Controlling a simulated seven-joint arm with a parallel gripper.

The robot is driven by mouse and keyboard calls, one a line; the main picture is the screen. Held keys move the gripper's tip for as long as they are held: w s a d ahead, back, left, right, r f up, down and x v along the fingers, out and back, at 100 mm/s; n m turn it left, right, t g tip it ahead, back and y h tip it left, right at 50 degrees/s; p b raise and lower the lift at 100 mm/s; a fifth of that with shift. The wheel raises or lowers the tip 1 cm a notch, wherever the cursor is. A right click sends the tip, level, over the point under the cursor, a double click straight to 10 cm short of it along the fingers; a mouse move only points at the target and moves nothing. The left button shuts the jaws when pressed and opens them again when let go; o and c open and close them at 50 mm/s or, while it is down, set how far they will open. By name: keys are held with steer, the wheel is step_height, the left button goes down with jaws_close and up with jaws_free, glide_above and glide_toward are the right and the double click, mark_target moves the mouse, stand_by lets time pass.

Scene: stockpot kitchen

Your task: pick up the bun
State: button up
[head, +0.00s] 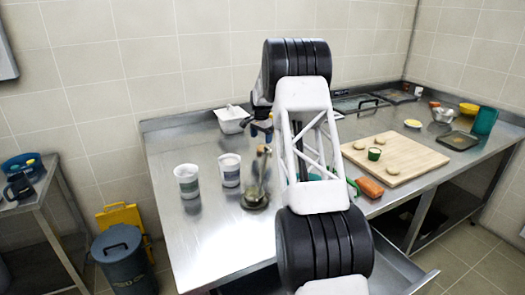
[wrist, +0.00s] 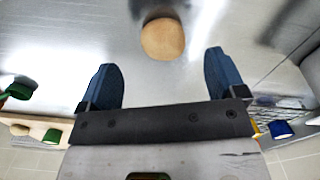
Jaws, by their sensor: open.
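The bun (wrist: 162,39), round and tan, lies on the steel worktop in the wrist view, just beyond the fingertips and roughly centred between them. My gripper (wrist: 160,64) is open and empty, with a blue finger on each side. A clear gap shows between the fingers and the bun. In the head view, my arm reaches over the worktop and partly covers the area around the gripper, so the bun cannot be made out surely there.
Two white-and-grey cups (head: 187,181) (head: 230,170) stand left of my arm, with a white container (head: 231,120) behind. A wooden board (head: 420,160) at right bears small round items and a green cup (head: 374,154). An orange item (head: 370,187) lies beside the board. The worktop's front left is clear.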

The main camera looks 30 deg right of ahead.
mark_target(262, 147)
steer(key=shift+f, duration=0.7)
steer(key=shift+f, duration=0.1)
steer(key=shift+w+d+f, duration=0.1)
steer(key=shift+f, duration=2.4)
steer(key=shift+c, duration=0.5)
steer(key=c, duration=0.9)
steer(key=shift+r, duration=0.1)
